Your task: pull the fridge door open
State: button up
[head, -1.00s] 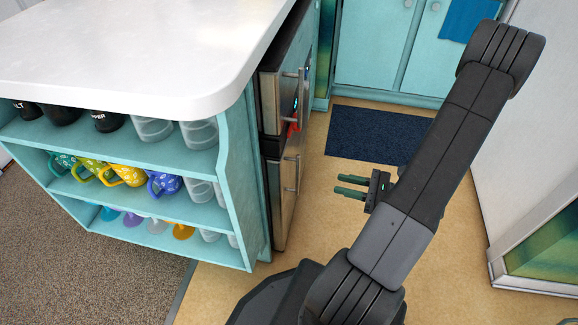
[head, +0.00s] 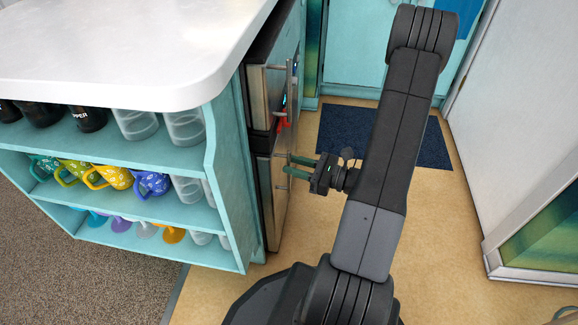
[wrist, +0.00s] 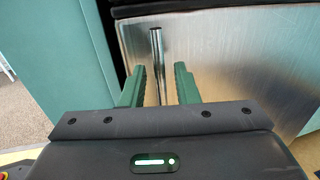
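The stainless steel appliance with an upper and a lower door stands in the side of the teal counter. The lower door (head: 268,215) looks shut, and its brushed face (wrist: 235,65) fills much of the wrist view. Its upright bar handle (wrist: 156,50) lies between my fingers in the wrist view, with a gap on each side. My gripper (head: 290,166) is open, its green fingers pointing at this door at handle height. In the wrist view my gripper (wrist: 160,78) has its fingers apart, one on each side of the handle. The upper door (head: 262,95) has its own handle.
The white countertop (head: 150,50) overhangs teal shelves with mugs (head: 110,178) and cups at left. A dark blue mat (head: 425,150) lies on the tan floor, which is clear in front of the doors. A white panel (head: 520,100) stands at right.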

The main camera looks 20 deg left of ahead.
jog(key=shift+a, duration=1)
grip_shut()
